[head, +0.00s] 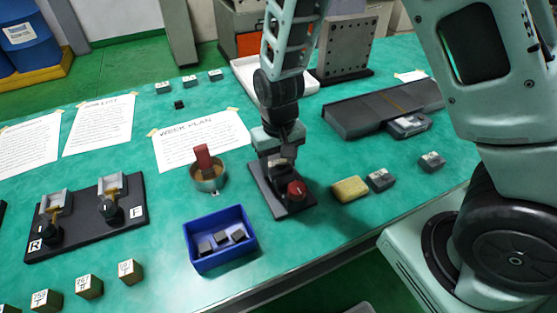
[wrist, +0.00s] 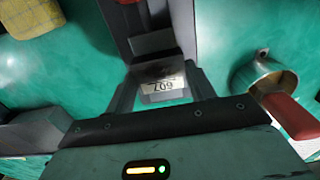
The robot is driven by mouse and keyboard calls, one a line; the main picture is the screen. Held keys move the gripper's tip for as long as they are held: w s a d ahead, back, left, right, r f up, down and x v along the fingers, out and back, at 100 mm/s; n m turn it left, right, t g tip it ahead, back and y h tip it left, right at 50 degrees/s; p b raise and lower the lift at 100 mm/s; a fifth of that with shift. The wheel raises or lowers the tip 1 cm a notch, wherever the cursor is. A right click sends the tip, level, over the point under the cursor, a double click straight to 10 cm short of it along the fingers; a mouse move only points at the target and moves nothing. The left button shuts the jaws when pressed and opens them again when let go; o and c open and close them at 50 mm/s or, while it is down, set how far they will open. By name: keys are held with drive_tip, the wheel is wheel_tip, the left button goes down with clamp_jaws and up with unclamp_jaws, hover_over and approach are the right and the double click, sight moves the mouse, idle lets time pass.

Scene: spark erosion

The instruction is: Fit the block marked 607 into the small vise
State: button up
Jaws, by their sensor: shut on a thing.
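My gripper (head: 277,155) points down over the small vise (head: 285,190), a dark narrow base with a red knob at its near end. In the wrist view the gripper (wrist: 163,92) is shut on the block marked 607 (wrist: 162,87), whose pale label reads upside down. The vise (wrist: 150,45) lies straight beyond the block there, with a dark jaw close to it. The block is at or just above the vise; I cannot tell whether it touches the vise bed. In the head view the fingers mostly hide the block.
A metal cup with a red-handled tool (head: 207,172) stands left of the vise. A blue bin (head: 220,240) with dark pieces is in front. A yellow sponge (head: 349,189) and dark blocks (head: 381,180) lie right. A two-fixture board (head: 88,220) sits left.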

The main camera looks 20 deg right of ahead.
drive_tip(key=o, duration=1.5)
drive_tip(key=shift+c, duration=0.2)
wheel_tip(320, 180, up, 17)
drive_tip(key=shift+r+p, duration=0.2)
drive_tip(key=shift+p, duration=0.1)
drive_tip(key=s+a+n, duration=0.3)
drive_tip(key=s, duration=0.7)
drive_tip(key=s+a+n, duration=0.3)
drive_tip(key=s+n, duration=0.1)
drive_tip(key=s, duration=0.6)
drive_tip(key=shift+f+n+y, duration=0.3)
drive_tip(key=shift+f, duration=0.05)
